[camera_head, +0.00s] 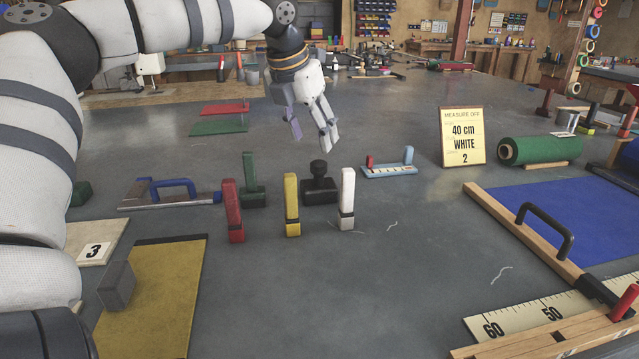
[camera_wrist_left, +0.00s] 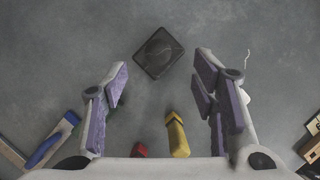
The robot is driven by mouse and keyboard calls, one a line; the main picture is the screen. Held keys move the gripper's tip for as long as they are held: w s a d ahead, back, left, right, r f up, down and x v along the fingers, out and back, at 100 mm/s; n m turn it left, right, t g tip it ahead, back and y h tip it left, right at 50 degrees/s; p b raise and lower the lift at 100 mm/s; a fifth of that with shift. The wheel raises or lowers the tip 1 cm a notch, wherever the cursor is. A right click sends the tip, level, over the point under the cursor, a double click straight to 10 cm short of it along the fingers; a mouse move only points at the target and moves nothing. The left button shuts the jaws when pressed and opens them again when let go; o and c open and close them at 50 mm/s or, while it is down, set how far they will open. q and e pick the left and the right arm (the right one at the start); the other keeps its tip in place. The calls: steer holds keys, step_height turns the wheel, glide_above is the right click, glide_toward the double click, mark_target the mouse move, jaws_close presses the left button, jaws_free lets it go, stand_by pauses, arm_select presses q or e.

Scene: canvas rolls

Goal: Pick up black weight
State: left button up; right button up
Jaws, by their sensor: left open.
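The black weight (camera_head: 319,184) has a square base and a round knob on top. It stands on the grey floor, behind and between the yellow and white upright blocks. My left gripper (camera_head: 311,137) hangs above it, fingers pointing down, open and empty. In the left wrist view the black weight (camera_wrist_left: 158,53) lies ahead of and between the spread fingers of my left gripper (camera_wrist_left: 160,92), apart from them. My right gripper is not in view.
Close by stand a yellow block (camera_head: 291,205), a white block (camera_head: 347,199), a red block (camera_head: 233,210) and a green block (camera_head: 252,180). A light-blue ruler tool (camera_head: 389,171) lies to the right. A sign (camera_head: 462,136) and a green roll (camera_head: 538,149) stand further right.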

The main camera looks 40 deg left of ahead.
mark_target(318, 162)
arm_select(q)
steer(key=x, duration=0.8)
steer(key=shift+a+f+b, duration=0.15)
steer(key=shift+f+b, duration=0.2)
